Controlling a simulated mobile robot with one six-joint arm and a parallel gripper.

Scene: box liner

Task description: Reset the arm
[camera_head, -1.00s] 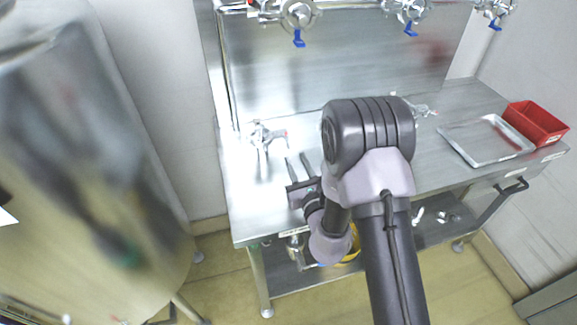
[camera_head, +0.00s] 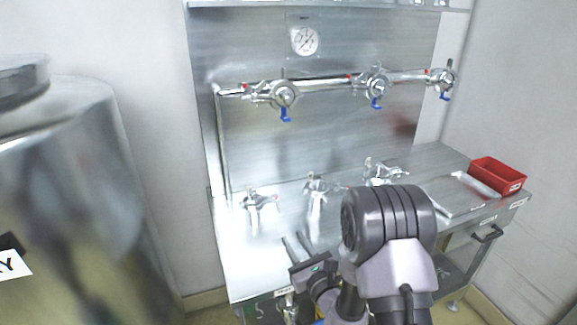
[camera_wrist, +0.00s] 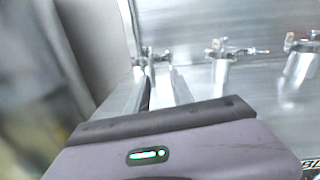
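My dark grey arm rises from the bottom of the head view in front of the steel bench (camera_head: 265,262), its big rounded joint hiding part of the benchtop. My gripper (camera_head: 293,239) is over the left part of the bench, with its two thin fingers apart and nothing between them. In the wrist view the two fingers (camera_wrist: 162,88) also stand apart with a gap. Whether they touch the benchtop cannot be told.
Metal valve fittings stand on the bench: one at left (camera_head: 259,200), one in the middle (camera_head: 316,188), one farther right (camera_head: 382,171). A red bin (camera_head: 497,175) and a steel tray (camera_head: 455,197) are at right. A pipe with blue-handled valves (camera_head: 375,88) runs behind. A large steel tank (camera_head: 75,200) stands left.

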